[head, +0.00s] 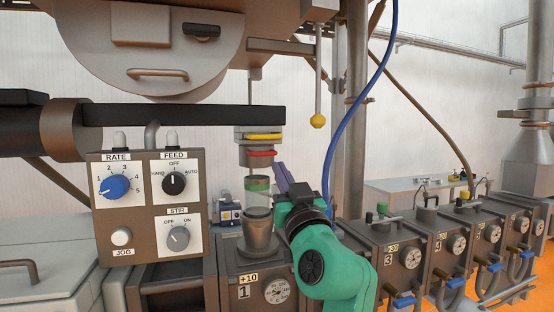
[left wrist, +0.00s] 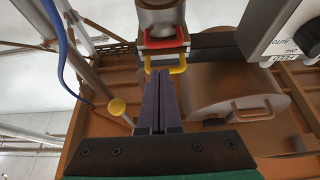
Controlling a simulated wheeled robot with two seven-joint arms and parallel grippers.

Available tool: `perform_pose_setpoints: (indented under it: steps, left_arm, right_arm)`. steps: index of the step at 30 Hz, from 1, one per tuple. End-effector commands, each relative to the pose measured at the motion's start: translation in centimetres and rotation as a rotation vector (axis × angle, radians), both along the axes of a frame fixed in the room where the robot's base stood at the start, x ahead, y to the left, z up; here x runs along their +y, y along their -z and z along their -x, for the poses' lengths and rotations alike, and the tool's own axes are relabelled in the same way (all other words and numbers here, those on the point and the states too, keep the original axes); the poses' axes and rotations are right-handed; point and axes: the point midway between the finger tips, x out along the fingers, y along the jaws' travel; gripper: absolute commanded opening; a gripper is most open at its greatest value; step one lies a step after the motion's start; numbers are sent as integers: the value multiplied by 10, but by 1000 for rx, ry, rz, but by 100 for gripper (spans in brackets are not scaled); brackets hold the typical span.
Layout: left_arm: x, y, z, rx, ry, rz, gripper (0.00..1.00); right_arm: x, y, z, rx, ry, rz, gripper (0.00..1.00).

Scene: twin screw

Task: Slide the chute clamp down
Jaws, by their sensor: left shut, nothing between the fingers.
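The chute hangs under the dark beam, with a yellow handle (head: 265,137) above a red handle (head: 261,153) on grey collars. I cannot tell which handle belongs to the clamp. Below them is a clear tube with a green band (head: 257,184), above a grey funnel neck (head: 260,222). My left gripper (head: 278,168) is shut and empty, its purple fingers pointing up just right of the tube, below the red handle. In the left wrist view its fingertips (left wrist: 161,74) appear by the yellow handle (left wrist: 166,66), with the red handle (left wrist: 166,40) beyond; contact cannot be told.
A control box (head: 150,205) with RATE, FEED and STIR knobs stands left of the chute. A blue hose (head: 345,125) and a rod with a yellow ball (head: 318,121) hang to the right. Several numbered feeder units line the lower right.

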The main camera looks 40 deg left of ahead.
Motion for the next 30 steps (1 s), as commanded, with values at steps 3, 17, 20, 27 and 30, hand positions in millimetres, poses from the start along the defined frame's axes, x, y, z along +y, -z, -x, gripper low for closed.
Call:
perform_pose_setpoints:
  steps: [3,17,20,27,30]
  left_arm:
    - [18,-19,-12,2,-4,-1,0]
    - [64,-39,-43,1,-1,1,0]
    - [64,-38,-43,1,-1,1,0]
    - [63,-32,-43,1,-1,1,0]
    - [63,-20,-43,1,0,0,0]
  right_arm:
    - [9,-23,-8,-14,1,-13,100]
    - [20,-55,-16,-29,-3,-29,100]
    - [19,-54,-16,-28,-3,-27,100]
    - [17,-47,-15,-26,-3,-24,100]
    - [15,-31,-15,-25,-3,-22,100]
